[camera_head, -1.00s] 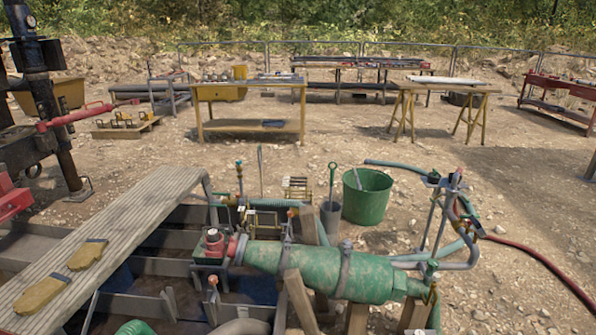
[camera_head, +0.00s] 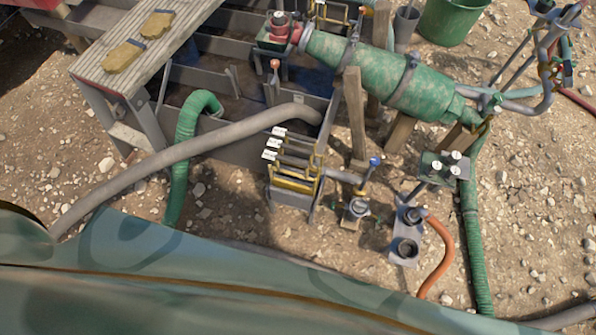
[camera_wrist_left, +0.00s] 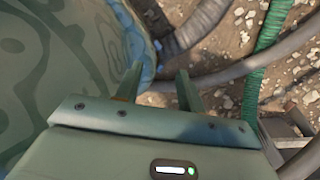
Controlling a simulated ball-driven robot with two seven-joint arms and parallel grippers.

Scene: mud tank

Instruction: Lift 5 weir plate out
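A slotted rack (camera_head: 292,196) at the near end of the tank holds several upright weir plates (camera_head: 297,160) with yellowish handle bars. White tags (camera_head: 272,143) stand at its left side; their marks are too small to read. I cannot tell which plate is number 5. Another yellow-handled frame (camera_head: 333,20) shows at the top, beside the red-topped valve. My left gripper (camera_wrist_left: 158,78) shows only in the left wrist view, its two fingers apart with nothing between them. It is away from the plates, which that view does not show. My right gripper is in neither current view.
A grey hose (camera_head: 180,157) and a green hose (camera_head: 187,130) arch left of the rack. Valve fittings (camera_head: 358,207) and an orange hose (camera_head: 440,255) stand to its right. The green cylinder (camera_head: 385,75) lies behind. Gloves (camera_head: 124,56) lie on the plank.

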